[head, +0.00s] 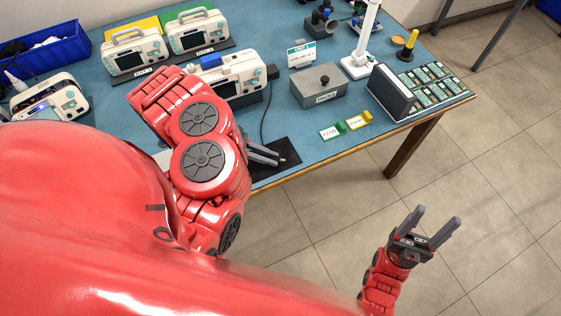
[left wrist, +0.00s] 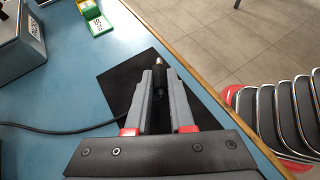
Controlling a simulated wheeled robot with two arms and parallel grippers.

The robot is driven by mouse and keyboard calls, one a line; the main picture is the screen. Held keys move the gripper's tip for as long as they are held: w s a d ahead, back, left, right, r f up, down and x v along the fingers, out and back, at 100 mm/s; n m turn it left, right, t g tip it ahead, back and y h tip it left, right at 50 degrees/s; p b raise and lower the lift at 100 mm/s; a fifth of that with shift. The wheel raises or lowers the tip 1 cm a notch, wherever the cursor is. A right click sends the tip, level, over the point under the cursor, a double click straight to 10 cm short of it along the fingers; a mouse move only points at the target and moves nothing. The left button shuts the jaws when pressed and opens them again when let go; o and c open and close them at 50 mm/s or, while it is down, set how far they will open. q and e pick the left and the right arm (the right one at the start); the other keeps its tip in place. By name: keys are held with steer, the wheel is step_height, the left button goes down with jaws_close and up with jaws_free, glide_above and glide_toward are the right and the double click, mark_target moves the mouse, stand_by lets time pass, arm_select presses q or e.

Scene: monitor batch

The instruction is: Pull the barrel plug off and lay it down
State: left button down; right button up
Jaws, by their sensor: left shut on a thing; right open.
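The barrel plug (left wrist: 159,68) is black with a metal tip, seen in the left wrist view between my left gripper's (left wrist: 159,82) fingertips, which are shut on it. A black cable (left wrist: 60,130) runs off to the left. In the head view my left gripper (head: 264,153) is over the black mat (head: 289,152) at the table's front edge, with the plug's tip (head: 282,159) just showing. Whether the plug touches the mat cannot be told. The mat also shows in the left wrist view (left wrist: 117,83). My right gripper (head: 431,228) is open and empty, over the floor beyond the table edge.
A white monitor (head: 238,72) stands behind my left arm, with a black block (head: 272,72) at its right side. Blue table (head: 300,150) is clear between mat and tags.

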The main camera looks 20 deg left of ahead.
arm_select(q)
steer(key=shift+f+b, duration=0.6)
steer(key=shift+f, duration=0.15)
steer(key=c, duration=0.7)
jaws_free()
steer(key=v, duration=1.7)
steer(key=shift+a, duration=0.2)
steer(key=shift+s+r, duration=0.1)
